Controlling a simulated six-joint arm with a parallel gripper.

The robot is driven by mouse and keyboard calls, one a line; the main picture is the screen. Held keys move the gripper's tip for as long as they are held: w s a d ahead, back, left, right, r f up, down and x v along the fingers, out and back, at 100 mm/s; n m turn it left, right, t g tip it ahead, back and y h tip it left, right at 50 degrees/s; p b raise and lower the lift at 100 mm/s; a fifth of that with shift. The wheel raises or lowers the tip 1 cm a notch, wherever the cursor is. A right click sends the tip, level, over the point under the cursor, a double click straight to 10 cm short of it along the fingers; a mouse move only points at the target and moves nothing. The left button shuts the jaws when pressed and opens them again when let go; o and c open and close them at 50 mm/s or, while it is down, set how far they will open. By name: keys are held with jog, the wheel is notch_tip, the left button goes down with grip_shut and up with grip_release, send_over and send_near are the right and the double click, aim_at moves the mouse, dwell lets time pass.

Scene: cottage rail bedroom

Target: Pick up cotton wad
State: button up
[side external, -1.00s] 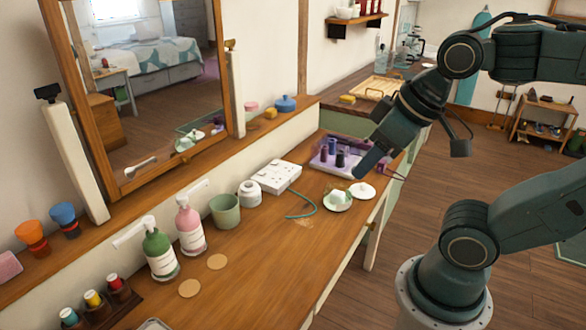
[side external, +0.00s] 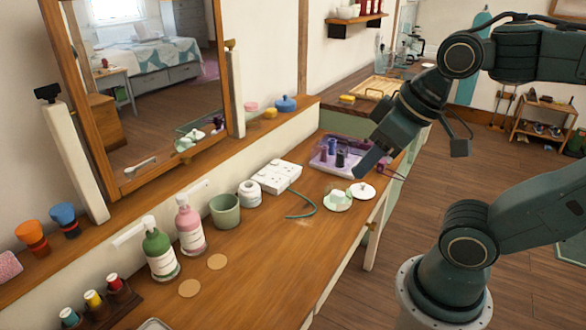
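A small pale, whitish-green lump, which looks like the cotton wad (side external: 338,196), sits on a small round pale dish (side external: 337,207) near the right edge of the wooden dressing table. A white round lid or pad (side external: 362,190) lies just right of the dish. My gripper (side external: 370,164) points down and left, above and slightly right of the dish, apart from the lump. I see only a dark slab-like end, seen from the side, so its opening is hidden. I see nothing held in it.
A purple tray with dark bottles (side external: 325,164) stands behind the dish. A white box (side external: 276,177), a green cup (side external: 225,210), a pink pump bottle (side external: 190,228) and a green pump bottle (side external: 159,254) line the table's left side. The front middle of the tabletop (side external: 265,265) is clear.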

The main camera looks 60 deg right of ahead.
jog(key=w+d+g, duration=0.2)
jog(key=w+d, duration=0.4)
jog(key=w, duration=0.2)
jog(key=g, duration=0.4)
send_over(339, 193)
notch_tip(339, 193, down, 21)
jog(key=shift+d+f, duration=0.15)
jog(key=shift+f, duration=4.1)
jog(key=shift+f, duration=0.1)
